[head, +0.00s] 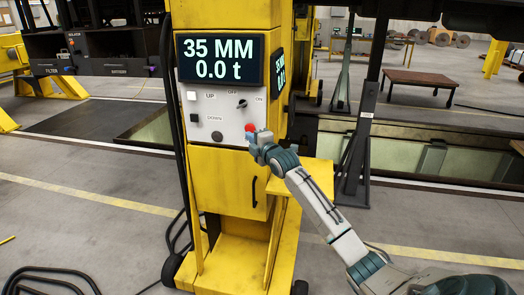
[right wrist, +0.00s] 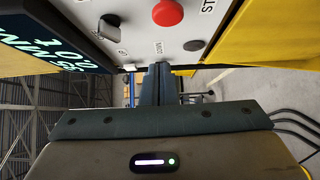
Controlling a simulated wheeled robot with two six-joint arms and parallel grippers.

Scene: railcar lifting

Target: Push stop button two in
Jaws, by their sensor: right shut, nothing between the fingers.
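A red stop button (head: 250,127) sits at the lower right of the white control panel (head: 202,122) on a yellow lifting column. In the right wrist view the round red button (right wrist: 167,12) stands out from the panel beside a partly cut-off "ST" label. No number shows on the button. My left gripper is out of view.
The panel also has a white UP button (head: 192,96), a dark DOWN button (head: 217,136) and an OFF/ON switch (head: 241,104). The display (head: 221,59) above reads 35 MM and 0.0 t. A yellow ledge (head: 303,178) juts out below my right forearm. Cables lie at the lower left.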

